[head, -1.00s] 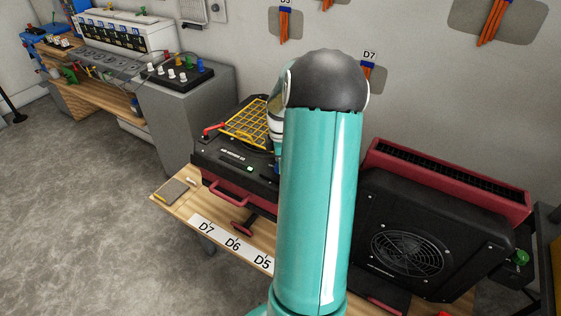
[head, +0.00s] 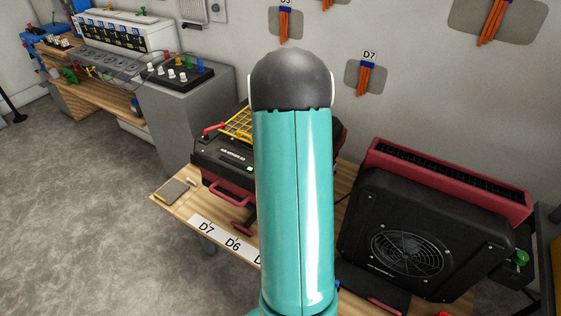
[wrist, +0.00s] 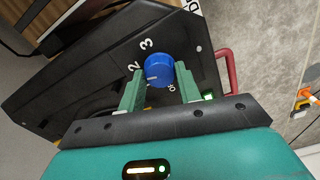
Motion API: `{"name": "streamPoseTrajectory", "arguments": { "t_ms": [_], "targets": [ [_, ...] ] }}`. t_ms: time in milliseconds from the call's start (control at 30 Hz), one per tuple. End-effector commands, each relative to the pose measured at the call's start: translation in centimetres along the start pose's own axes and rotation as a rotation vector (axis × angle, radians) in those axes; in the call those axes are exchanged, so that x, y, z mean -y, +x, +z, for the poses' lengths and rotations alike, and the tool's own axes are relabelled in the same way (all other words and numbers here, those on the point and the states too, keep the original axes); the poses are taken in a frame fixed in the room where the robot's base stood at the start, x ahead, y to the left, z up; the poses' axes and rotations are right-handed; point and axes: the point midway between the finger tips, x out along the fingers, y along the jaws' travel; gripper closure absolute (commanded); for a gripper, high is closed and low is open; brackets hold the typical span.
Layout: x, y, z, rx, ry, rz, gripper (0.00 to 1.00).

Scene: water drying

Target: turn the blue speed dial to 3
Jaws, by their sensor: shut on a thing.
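The blue speed dial (wrist: 160,68) is in the wrist view, on the black panel of the machine. My gripper (wrist: 160,80) has its two green fingers on either side of the dial, shut on it. A small white mark shows at the lower left of the dial's face. The printed 2 and 3 are left and upper left of the dial; the mark lies on the side nearer the 2. Another label below the dial is partly hidden. In the head view, the black and red machine (head: 225,165) is partly hidden by my arm, which also hides my gripper and the dial.
A black and red fan unit (head: 420,240) stands at the right. A yellow grid (head: 238,122) lies on the machine's top. A red handle (wrist: 228,72) is right of the dial. A grey cabinet (head: 190,110) stands at the left, with open floor before it.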

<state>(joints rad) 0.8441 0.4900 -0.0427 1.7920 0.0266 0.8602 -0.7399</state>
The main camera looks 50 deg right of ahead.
Motion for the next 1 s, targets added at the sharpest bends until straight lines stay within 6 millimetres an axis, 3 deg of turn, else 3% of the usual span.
{"name": "streamPoseTrajectory", "arguments": {
  "t_ms": [1000],
  "targets": [
    [-0.01, -0.04, -0.06, -0.001, 0.961, 0.001, 0.89]
  ]
}}
